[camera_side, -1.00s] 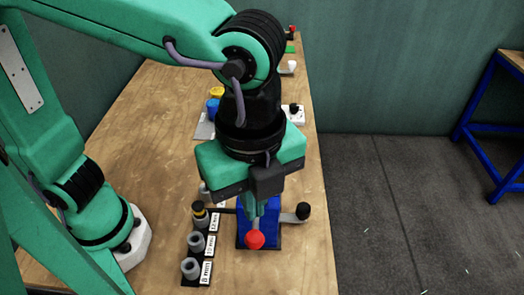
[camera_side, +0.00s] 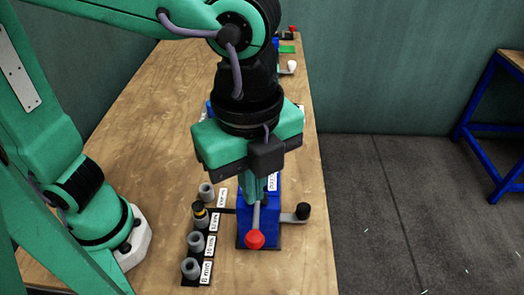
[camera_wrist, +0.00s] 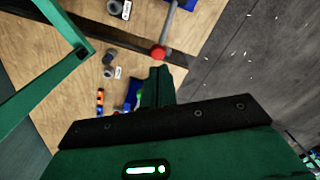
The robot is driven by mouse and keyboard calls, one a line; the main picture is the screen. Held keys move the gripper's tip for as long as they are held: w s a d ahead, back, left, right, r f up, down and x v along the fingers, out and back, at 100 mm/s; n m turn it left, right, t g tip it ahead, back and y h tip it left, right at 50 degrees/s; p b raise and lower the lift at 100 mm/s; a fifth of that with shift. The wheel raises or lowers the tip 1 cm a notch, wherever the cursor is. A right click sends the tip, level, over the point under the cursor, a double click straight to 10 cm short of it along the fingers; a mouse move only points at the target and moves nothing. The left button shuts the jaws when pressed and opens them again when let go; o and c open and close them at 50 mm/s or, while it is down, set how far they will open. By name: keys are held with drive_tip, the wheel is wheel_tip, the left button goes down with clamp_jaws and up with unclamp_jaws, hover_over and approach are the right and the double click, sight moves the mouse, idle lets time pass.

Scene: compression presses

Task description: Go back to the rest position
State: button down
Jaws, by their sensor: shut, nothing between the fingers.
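My gripper (camera_side: 257,198) points down over the blue press (camera_side: 258,222) in the side view, its fingers shut and empty. In the wrist view the shut fingers (camera_wrist: 157,72) reach toward the red knob (camera_wrist: 159,53). The press's lever ends in that red knob (camera_side: 255,239) in the side view. A grey arm with a black knob (camera_side: 303,211) sticks out to the right of the press. I cannot tell whether the fingertips are clear of the press.
Left of the press is a labelled row with grey cylinders (camera_side: 190,267) and a yellow-and-black piece (camera_side: 199,212). Further back stand a white-knobbed item (camera_side: 288,67) and a green block (camera_side: 287,49). The wooden table (camera_side: 155,130) is bare between my base and gripper.

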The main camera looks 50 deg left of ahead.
drive_tip(key=w+a+f+n+t, duration=0.1)
drive_tip(key=w+a+n+t, duration=0.1)
drive_tip(key=a+n, duration=0.8)
drive_tip(key=w+a+f+n+t, duration=0.1)
drive_tip(key=a+f+n+t, duration=0.1)
drive_tip(key=a+n, duration=0.8)
drive_tip(key=a+t, duration=0.1)
drive_tip(key=a, duration=0.7)
drive_tip(key=shift+w+f, duration=0.2)
drive_tip(key=shift+w, duration=0.2)
